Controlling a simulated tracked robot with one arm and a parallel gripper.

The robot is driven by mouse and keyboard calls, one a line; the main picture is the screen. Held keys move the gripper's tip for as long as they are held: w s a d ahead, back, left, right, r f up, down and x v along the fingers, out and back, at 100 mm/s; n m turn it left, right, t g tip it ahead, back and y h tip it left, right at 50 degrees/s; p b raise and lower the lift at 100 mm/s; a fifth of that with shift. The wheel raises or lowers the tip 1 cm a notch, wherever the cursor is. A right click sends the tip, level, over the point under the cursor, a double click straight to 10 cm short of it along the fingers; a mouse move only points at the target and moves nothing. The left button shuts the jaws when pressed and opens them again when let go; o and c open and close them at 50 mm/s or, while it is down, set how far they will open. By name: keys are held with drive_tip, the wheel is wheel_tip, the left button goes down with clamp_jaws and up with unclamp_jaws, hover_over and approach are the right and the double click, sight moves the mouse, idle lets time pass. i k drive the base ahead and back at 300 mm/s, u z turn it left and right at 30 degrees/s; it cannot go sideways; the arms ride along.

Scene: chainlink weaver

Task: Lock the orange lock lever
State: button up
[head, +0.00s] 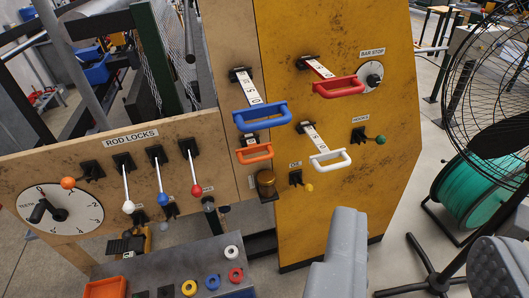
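The orange lock lever (68,183) is at the far left of the tilted wooden panel marked ROD LOCKS. Its round orange knob points out to the left of its black mount (90,170). Beside it, the white lever (127,190), blue lever (160,182) and red lever (194,172) point downward with their knobs low. My gripper (422,228) shows as two grey ribbed fingers at the lower right. They are wide apart, with nothing held between them. My gripper is far to the right of the orange lever in the picture and apart from it.
A white dial (60,210) sits just below the orange lever. A grey tray (165,270) with coloured rings stands below the rod locks. A fan (490,80) and green reel (475,205) stand at right.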

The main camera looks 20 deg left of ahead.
sight(67, 183)
drive_tip(key=u, duration=1.6)
drive_tip(key=k, duration=0.65)
drive_tip(key=z, duration=0.5)
drive_tip(key=i, duration=1.4)
drive_tip(key=u, duration=0.65)
